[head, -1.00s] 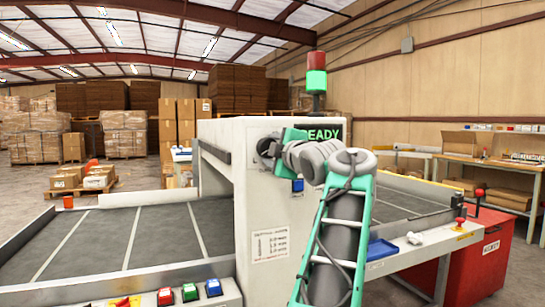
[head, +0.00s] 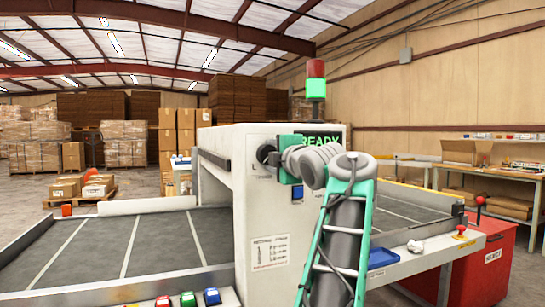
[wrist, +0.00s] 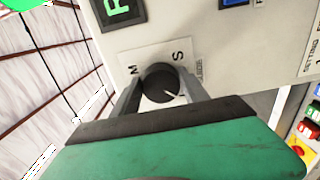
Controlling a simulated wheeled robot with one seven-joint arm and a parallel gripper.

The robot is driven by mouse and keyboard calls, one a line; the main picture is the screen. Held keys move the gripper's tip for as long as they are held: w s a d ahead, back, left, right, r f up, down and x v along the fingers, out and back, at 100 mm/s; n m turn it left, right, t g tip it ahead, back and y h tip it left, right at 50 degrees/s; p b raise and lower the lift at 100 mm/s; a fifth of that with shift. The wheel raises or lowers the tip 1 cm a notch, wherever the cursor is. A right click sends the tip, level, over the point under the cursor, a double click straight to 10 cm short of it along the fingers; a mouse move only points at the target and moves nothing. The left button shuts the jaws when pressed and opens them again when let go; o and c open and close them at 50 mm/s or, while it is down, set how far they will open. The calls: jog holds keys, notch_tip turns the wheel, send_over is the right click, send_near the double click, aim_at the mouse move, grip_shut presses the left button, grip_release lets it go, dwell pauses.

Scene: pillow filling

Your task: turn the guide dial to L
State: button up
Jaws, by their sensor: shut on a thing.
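The guide dial is a round dark knob with a white pointer line; it shows in the wrist view (wrist: 160,82) and on the machine's white front in the head view (head: 265,152). My gripper (wrist: 161,88) is shut on the dial, one finger on each side. In the wrist view the letter M (wrist: 133,70) lies left of the dial and S (wrist: 179,56) at its upper right. The pointer points to the lower right, away from M and S. A letter L (head: 254,167) shows at the dial's lower left in the head view; near the fingers it is hard to make out.
A green READY display (head: 320,139) and a blue button (head: 297,192) are close to my gripper on the machine (head: 215,160). The conveyor belt (head: 100,250) extends to the left. Red, green and blue buttons (head: 188,299) line its front edge. A red cabinet (head: 490,250) stands at right.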

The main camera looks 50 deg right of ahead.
jog(key=o, duration=1.3)
jog(key=shift+o, duration=0.2)
jog(key=v, duration=0.7)
jog(key=shift+s+a, duration=0.2)
jog(key=shift+s, duration=0.15)
